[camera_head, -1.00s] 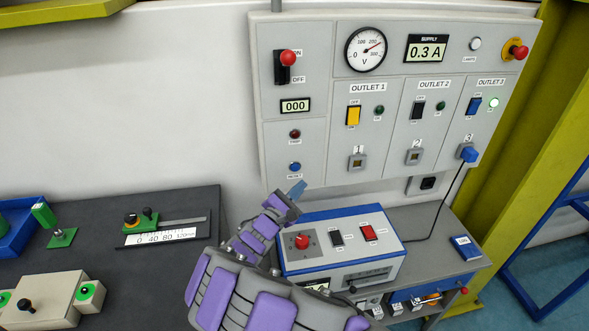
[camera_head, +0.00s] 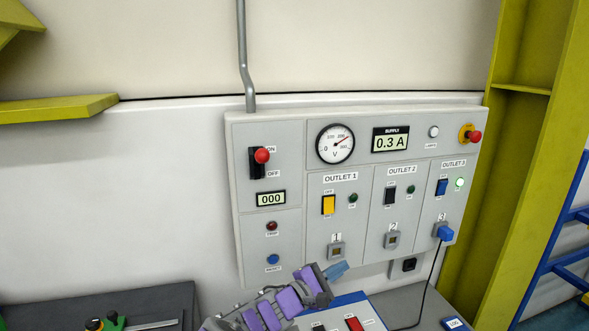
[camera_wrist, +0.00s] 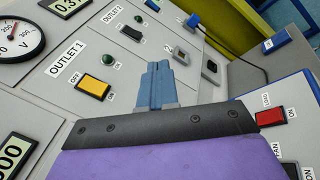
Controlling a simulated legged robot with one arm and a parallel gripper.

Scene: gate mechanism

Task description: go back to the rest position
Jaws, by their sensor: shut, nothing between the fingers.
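My gripper (camera_head: 336,271) is in front of the lower edge of the grey supply panel (camera_head: 285,232), below outlet 1. Its blue fingers are together with nothing between them. In the wrist view my gripper (camera_wrist: 157,68) points up at the panel, between the outlet 1 and outlet 2 sections, and hides part of the panel's lower area. It appears apart from the panel, though the exact gap is hard to tell.
The blue-trimmed box with a red switch (camera_head: 354,323) stands just below my gripper. A blue plug (camera_head: 445,233) with a black cable sits in outlet 3, whose green lamp (camera_head: 459,182) is lit. A yellow-green post (camera_head: 515,150) stands at the right.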

